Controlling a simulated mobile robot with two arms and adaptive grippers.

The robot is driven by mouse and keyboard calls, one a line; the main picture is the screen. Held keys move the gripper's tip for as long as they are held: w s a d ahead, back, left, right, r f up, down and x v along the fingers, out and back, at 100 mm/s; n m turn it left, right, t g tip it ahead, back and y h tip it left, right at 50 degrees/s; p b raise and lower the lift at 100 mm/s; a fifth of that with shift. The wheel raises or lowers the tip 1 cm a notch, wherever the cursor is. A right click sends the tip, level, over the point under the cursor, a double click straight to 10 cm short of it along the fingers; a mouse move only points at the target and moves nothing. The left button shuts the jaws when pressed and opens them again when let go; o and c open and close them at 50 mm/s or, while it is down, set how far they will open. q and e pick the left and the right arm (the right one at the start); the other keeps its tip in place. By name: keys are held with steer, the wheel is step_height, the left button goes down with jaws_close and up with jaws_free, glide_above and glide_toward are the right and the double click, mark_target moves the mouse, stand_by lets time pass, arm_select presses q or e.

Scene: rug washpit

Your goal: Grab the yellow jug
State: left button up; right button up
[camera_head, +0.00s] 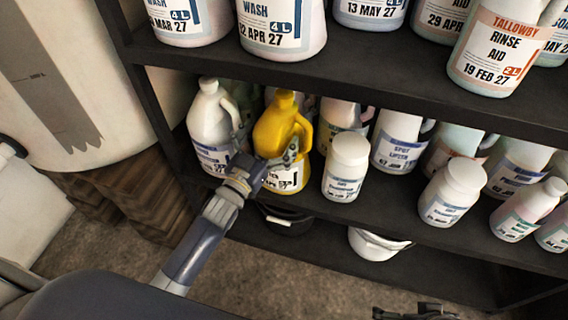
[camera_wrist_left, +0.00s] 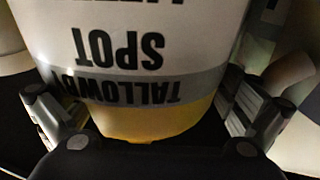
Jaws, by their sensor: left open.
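The yellow jug (camera_head: 278,125) stands upright on the middle shelf, with its handle at the right and a white label low on its front. My left gripper (camera_head: 266,150) is open in front of it, one finger at each side of the body. In the left wrist view the jug (camera_wrist_left: 150,122) fills the space between the two fingers, its label upside down, reading "Tallowby Spot". Part of the label is hidden by the gripper in the head view. A dark piece at the bottom edge looks like my right gripper (camera_head: 415,312), mostly cut off.
A white jug (camera_head: 210,125) stands close at the left of the yellow one. A white round-capped bottle (camera_head: 346,165) stands at the right. More bottles fill the shelf (camera_head: 385,215).

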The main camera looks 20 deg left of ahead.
arm_select(q)
steer(key=shift+w+d, duration=0.1)
steer(key=shift+w, duration=0.3)
steer(key=shift+c, duration=0.2)
steer(key=c, duration=1.8)
steer(key=shift+r, duration=0.35)
steer(key=shift+c, duration=0.3)
